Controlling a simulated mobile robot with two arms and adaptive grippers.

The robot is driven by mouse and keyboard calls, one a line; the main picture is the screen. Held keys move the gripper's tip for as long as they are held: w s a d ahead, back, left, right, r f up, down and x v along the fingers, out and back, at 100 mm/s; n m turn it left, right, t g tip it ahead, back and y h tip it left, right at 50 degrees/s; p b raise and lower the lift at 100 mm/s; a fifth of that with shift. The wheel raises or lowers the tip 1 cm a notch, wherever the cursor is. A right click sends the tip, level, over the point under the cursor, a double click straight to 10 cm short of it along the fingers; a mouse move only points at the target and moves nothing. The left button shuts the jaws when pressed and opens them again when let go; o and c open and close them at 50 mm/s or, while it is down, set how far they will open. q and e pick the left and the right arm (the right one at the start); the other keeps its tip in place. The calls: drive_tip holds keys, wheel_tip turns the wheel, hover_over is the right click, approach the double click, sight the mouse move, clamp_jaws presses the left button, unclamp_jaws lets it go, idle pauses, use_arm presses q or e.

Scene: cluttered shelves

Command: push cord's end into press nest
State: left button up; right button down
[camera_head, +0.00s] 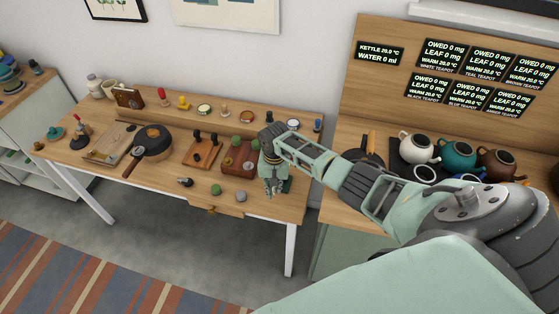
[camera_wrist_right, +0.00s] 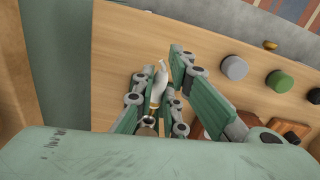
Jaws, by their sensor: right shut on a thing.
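My right gripper (camera_head: 274,188) is over the right end of the wooden workbench (camera_head: 262,206), pointing down. In the right wrist view its fingers (camera_wrist_right: 158,80) are closed around a slim tool (camera_wrist_right: 157,90) with a silvery curved tip, a brass-coloured collar and a darker handle end. The tool lies between the fingers above the bench top. I cannot make out a cord or its end in either view. A dark-based device with a red handle (camera_head: 78,137), possibly a press, stands at the bench's left; no nest can be told. My left gripper is not in view.
A brown block (camera_head: 238,158) and a board with black pegs (camera_head: 202,151) sit left of my gripper. Green and grey round knobs lie near the front edge. A round pan-like thing (camera_head: 152,141) is farther left. Teapots (camera_head: 458,155) stand on the right counter.

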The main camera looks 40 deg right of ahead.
drive_tip(key=shift+w+d+b, duration=0.45)
drive_tip(key=shift+d+b, duration=0.05)
drive_tip(key=shift+b, duration=0.05)
drive_tip(key=shift+w+d+b, duration=0.45)
drive_tip(key=shift+d+b, duration=0.05)
drive_tip(key=shift+d, duration=0.05)
idle(1.1)
drive_tip(key=c, duration=1.7)
unclamp_jaws()
drive_tip(key=shift+r, duration=0.15)
wheel_tip(320, 180, up, 12)
drive_tip(key=shift+d+f, duration=0.1)
drive_tip(key=shift+f, duration=0.05)
